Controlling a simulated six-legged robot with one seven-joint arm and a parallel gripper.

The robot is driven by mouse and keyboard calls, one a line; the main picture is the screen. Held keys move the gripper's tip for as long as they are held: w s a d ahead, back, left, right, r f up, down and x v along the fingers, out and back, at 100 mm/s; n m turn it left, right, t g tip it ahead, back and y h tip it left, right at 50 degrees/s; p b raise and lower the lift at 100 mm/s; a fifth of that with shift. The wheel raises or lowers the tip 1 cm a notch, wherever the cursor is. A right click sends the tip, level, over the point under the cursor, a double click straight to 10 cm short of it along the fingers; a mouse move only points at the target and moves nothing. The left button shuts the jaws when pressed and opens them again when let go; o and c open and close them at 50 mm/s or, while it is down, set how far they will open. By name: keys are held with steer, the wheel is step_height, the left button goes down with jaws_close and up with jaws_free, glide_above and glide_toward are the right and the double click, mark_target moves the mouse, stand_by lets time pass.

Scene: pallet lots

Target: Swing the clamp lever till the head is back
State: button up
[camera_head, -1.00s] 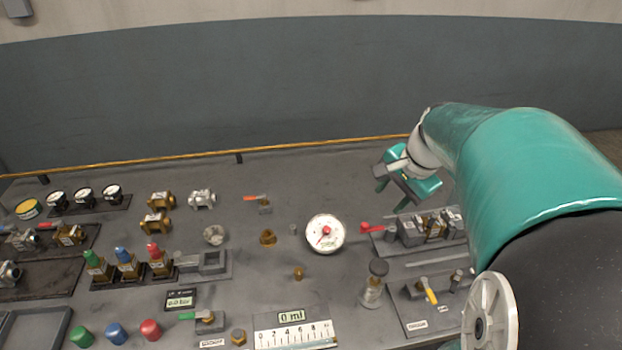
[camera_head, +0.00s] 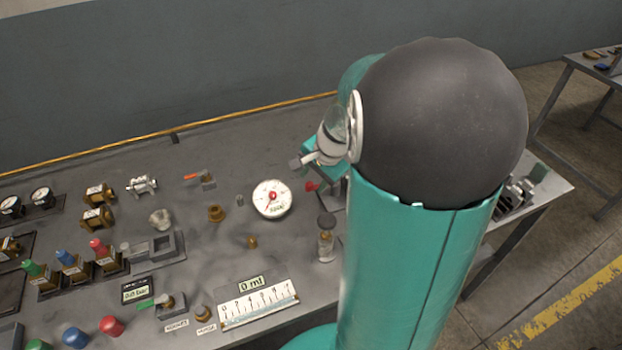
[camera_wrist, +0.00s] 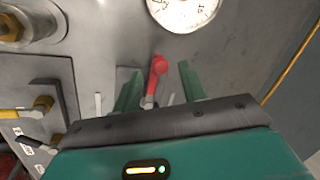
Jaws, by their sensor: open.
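A red-handled lever (camera_wrist: 157,72), which looks like the clamp lever, shows in the wrist view. Its red end also shows in the head view (camera_head: 312,186), beside my arm. My gripper (camera_wrist: 160,68) is open, with one teal finger on each side of the red handle. I cannot tell whether either finger touches it. In the head view my own arm covers most of the clamp, and the clamp head cannot be made out.
A white dial gauge (camera_head: 272,199) stands just left of the red lever. A metal cylinder with a dark knob (camera_head: 326,240) stands in front. A yellow-handled lever (camera_wrist: 14,113) is at the wrist view's left. Valves and a ruler scale (camera_head: 258,303) fill the bench further left.

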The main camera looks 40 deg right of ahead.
steer(key=shift+w+a+f, duration=0.1)
steer(key=shift+w+f, duration=0.15)
steer(key=shift+f, duration=0.4)
jaws_close()
